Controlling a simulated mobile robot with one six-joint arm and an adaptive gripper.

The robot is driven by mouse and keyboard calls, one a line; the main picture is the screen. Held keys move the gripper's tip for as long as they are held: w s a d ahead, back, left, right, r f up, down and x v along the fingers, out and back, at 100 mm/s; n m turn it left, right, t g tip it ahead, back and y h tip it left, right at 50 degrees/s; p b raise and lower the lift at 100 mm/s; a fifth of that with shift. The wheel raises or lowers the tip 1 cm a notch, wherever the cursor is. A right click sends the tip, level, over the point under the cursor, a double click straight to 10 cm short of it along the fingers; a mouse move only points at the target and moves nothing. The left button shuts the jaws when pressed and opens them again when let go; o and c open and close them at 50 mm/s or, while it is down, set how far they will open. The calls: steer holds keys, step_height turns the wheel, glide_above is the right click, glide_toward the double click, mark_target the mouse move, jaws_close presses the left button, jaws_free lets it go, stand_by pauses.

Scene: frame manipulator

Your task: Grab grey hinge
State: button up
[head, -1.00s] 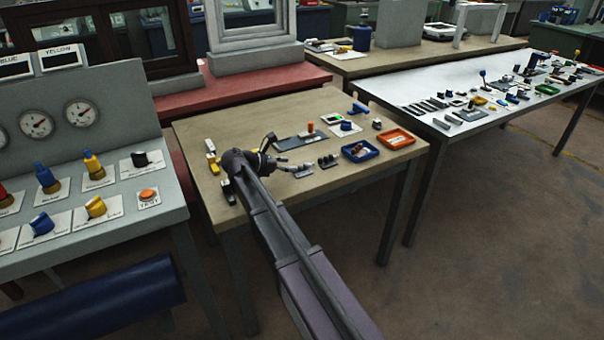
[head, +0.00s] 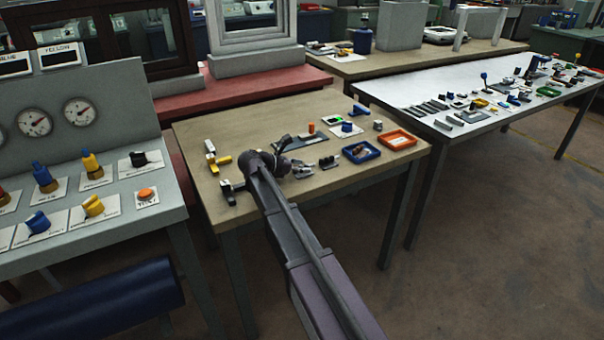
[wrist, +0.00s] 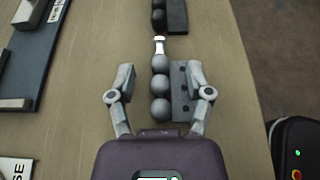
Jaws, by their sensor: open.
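The grey hinge (wrist: 185,90) lies on the wooden table in the wrist view, a flat plate with screw holes beside a row of rounded grey knuckles. A short silver pin shows at its far end. My gripper (wrist: 160,76) is open, one finger on each side of the hinge. No finger is clearly closed on it, and contact cannot be told. In the head view the grey hinge (head: 302,172) lies just right of my gripper (head: 287,156), which is partly hidden by my arm.
A darker hinge (wrist: 176,14) lies just beyond the grey one; it also shows in the head view (head: 328,162). A dark plate (wrist: 32,45) lies to the left. Blue (head: 373,157) and orange (head: 413,143) trays stand to the right. The table's right edge is near.

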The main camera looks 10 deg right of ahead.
steer(key=shift+w+d+f, duration=0.15)
steer(key=shift+d+f, duration=0.05)
steer(key=shift+d, duration=0.25)
jaws_close()
